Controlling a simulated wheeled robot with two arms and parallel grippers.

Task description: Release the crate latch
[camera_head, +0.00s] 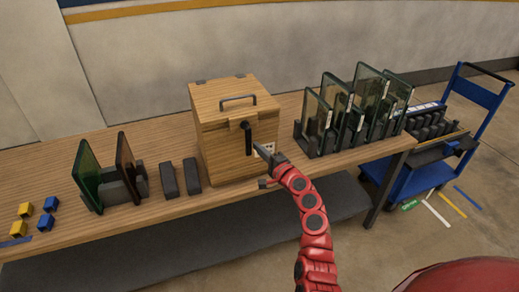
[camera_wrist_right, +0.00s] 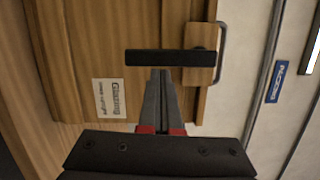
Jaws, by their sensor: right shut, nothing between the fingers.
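The wooden crate (camera_head: 222,143) stands on the table with its lid closed and a dark handle (camera_head: 238,98) on top. Its black latch lever (camera_head: 248,139) hangs upright on the front face. In the right wrist view, the latch lever (camera_wrist_right: 170,57) shows as a dark bar across the crate front (camera_wrist_right: 95,40). My right gripper (camera_head: 267,153) is at the crate front, just right of and below the lever. In the right wrist view, its shut fingers (camera_wrist_right: 161,75) end at the lever; whether they touch it I cannot tell. My left gripper is not in view.
The wooden table (camera_head: 150,197) holds glass panels in black racks (camera_head: 318,142) right of the crate. Green and brown panels (camera_head: 88,176) and black blocks (camera_head: 169,179) stand to its left. A blue cart (camera_head: 408,182) stands right of the table.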

